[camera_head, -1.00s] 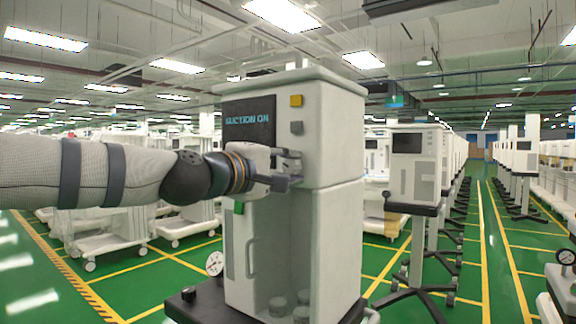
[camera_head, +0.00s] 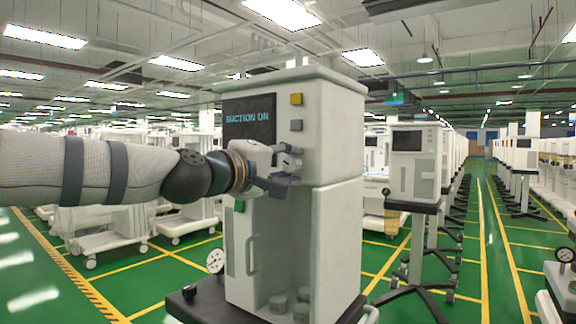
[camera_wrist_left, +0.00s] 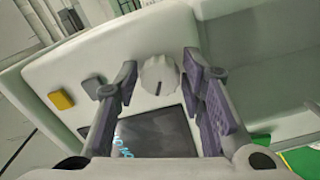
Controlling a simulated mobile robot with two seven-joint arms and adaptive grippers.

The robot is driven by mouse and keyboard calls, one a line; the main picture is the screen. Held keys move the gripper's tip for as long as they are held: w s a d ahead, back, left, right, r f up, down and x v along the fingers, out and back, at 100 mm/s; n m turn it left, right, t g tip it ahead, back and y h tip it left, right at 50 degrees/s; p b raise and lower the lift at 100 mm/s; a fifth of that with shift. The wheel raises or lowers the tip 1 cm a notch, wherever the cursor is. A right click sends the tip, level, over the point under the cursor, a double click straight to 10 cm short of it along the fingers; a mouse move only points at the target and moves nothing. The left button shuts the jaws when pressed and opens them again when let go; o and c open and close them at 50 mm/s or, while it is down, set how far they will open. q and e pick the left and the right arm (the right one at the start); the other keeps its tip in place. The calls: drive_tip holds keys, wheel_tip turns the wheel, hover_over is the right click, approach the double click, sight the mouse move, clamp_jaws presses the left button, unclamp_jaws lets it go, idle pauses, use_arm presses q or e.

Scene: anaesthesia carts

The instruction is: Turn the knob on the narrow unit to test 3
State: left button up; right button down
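A tall white unit (camera_head: 333,135) stands close in front of me, with a dark screen (camera_head: 248,117) reading "SUCTION ON". In the left wrist view, a pale ribbed knob (camera_wrist_left: 159,75) with a dark pointer mark is on its front panel, beside the screen (camera_wrist_left: 160,130). My left gripper (camera_head: 286,168) is at the front panel, below and right of the screen. In the left wrist view its two fingers are apart, one on each side of the knob, with small gaps showing. The gripper hides the knob in the head view. No test labels are readable. My right gripper is out of view.
A yellow button (camera_head: 296,99) and a grey button (camera_head: 296,125) sit above the gripper on the same panel. Below are a door handle (camera_head: 251,257) and an open bay with jars (camera_head: 278,305). A smaller unit on a stand (camera_head: 413,165) is to the right.

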use_arm(q)
drive_tip(key=v, duration=1.2)
